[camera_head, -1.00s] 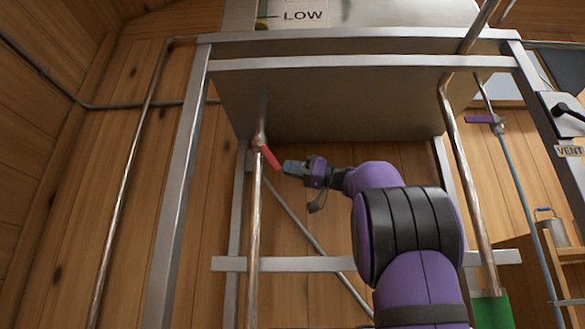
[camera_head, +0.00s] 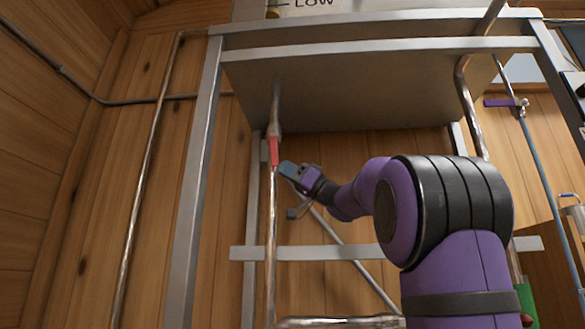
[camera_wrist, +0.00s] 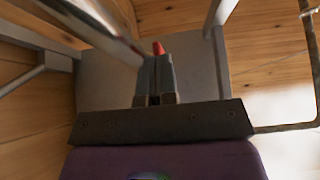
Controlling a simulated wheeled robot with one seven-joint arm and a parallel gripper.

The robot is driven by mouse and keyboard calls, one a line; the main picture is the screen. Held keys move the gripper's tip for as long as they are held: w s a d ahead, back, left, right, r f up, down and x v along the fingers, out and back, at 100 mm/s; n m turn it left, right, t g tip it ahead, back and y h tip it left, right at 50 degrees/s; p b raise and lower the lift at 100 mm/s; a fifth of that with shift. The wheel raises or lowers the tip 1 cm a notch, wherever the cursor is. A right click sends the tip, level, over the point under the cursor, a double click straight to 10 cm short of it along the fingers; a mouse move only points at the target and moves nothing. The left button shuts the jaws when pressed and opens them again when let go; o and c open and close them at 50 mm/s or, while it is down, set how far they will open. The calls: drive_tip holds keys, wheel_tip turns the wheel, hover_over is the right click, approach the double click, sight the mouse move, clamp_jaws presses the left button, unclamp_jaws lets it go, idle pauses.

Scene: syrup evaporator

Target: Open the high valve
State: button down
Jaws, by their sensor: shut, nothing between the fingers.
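A valve with a red handle (camera_head: 274,152) sits on the vertical metal pipe (camera_head: 270,215) under the raised tank. The handle points down, nearly in line with the pipe. My gripper (camera_head: 286,168) is shut and empty, just right of the handle's lower end. In the wrist view, the shut fingers (camera_wrist: 155,80) show with the red handle tip (camera_wrist: 158,48) just beyond them. I cannot tell whether they touch. Another valve, with a purple handle (camera_head: 499,103), is on a thinner pipe at the right. No label for a high valve is readable.
The tank's underside (camera_head: 340,95) hangs above my gripper, on a grey metal frame (camera_head: 195,170). A crossbar (camera_head: 243,254) runs below. Wooden walls surround the stand. A LOW label (camera_head: 314,3) is cut off at the top.

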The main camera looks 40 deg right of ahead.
drive_tip(key=shift+w+a, duration=0.1)
drive_tip(key=shift+w, duration=0.05)
drive_tip(key=shift+f, duration=0.1)
idle(0.3)
drive_tip(key=v, duration=1.1)
drive_tip(key=shift+a, duration=0.1)
drive_tip(key=s+a+f+m+g+h, duration=0.2)
drive_tip(key=a+f+m+g+h, duration=0.6)
drive_tip(key=a+f, duration=1.4)
drive_tip(key=s+f+g+h, duration=0.1)
drive_tip(key=s+f+h, duration=0.2)
drive_tip(key=f, duration=0.4)
drive_tip(key=s+a+f+g+h, duration=0.1)
drive_tip(key=s+f+g+h, duration=0.1)
drive_tip(key=s+f, duration=0.4)
drive_tip(key=s+a+f+g+h, duration=0.1)
drive_tip(key=s+f, duration=0.4)
drive_tip(key=f, duration=0.5)
drive_tip(key=g+h, duration=0.1)
drive_tip(key=h, duration=0.1)
drive_tip(key=shift+a+h, duration=0.15)
drive_tip(key=shift+h, duration=0.15)
